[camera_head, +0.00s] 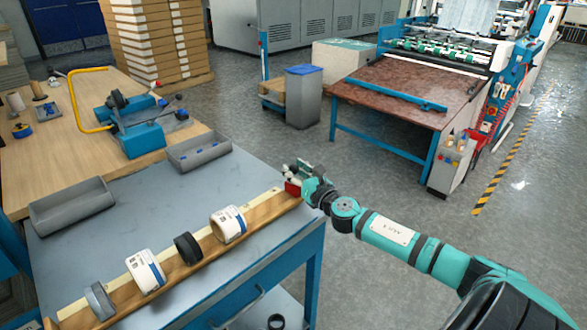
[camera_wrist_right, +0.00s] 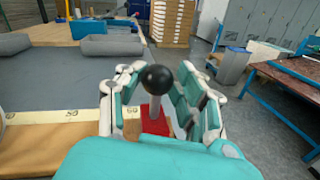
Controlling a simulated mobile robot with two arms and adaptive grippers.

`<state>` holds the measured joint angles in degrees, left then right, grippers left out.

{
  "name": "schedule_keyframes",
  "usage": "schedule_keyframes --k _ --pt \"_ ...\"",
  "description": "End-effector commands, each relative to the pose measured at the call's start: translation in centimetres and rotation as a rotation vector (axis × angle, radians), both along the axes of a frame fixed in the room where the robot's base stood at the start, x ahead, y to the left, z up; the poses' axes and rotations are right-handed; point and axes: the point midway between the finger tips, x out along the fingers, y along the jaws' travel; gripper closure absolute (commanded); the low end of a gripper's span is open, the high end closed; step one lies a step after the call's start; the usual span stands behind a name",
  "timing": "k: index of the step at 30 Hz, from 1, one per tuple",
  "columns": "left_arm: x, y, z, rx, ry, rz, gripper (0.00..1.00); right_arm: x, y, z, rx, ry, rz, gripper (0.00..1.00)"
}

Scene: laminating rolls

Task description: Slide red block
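The red block (camera_head: 292,188) sits at the far right end of the wooden rail (camera_head: 262,205) on the grey table. In the right wrist view the red block (camera_wrist_right: 156,119) carries a light post topped by a black ball knob (camera_wrist_right: 157,79). My right gripper (camera_head: 304,171) is at the block. In the wrist view its teal and white fingers (camera_wrist_right: 160,100) stand on both sides of the knob and post, with visible gaps, so it looks open around them. My left gripper does not show.
Grey trays (camera_head: 72,206) (camera_head: 199,151) stand behind. The table surface between is clear.

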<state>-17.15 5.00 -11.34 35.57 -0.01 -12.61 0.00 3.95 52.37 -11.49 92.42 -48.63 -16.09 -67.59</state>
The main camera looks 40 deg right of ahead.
Motion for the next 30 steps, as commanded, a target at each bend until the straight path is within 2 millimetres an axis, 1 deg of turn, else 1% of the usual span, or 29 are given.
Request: schedule_keyframes --k 1,3,4,11,14,17,20,30 --pt "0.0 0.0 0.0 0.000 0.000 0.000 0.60 0.0 0.0 0.1 0.000 -0.002 0.000 0.58" --pt "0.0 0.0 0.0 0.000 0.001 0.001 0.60 0.1 0.0 0.2 0.000 -0.004 0.000 0.49" --pt "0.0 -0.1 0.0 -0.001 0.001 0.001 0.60 0.1 0.0 0.3 -0.001 -0.005 0.000 0.47" --pt "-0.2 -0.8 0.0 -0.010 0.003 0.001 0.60 0.1 0.0 0.5 -0.001 -0.007 0.002 0.47" --pt "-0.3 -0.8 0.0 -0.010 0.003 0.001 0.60 -0.2 0.1 0.4 -0.001 -0.007 0.002 0.47" --pt "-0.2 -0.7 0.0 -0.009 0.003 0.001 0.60 -1.2 0.2 0.3 -0.001 -0.005 0.002 0.47" --pt "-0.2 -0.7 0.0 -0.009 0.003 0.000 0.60 -2.7 0.4 0.3 -0.001 -0.004 0.003 0.47" --pt "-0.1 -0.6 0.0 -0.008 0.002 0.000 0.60 -8.6 1.0 0.2 0.002 -0.002 0.001 0.47"
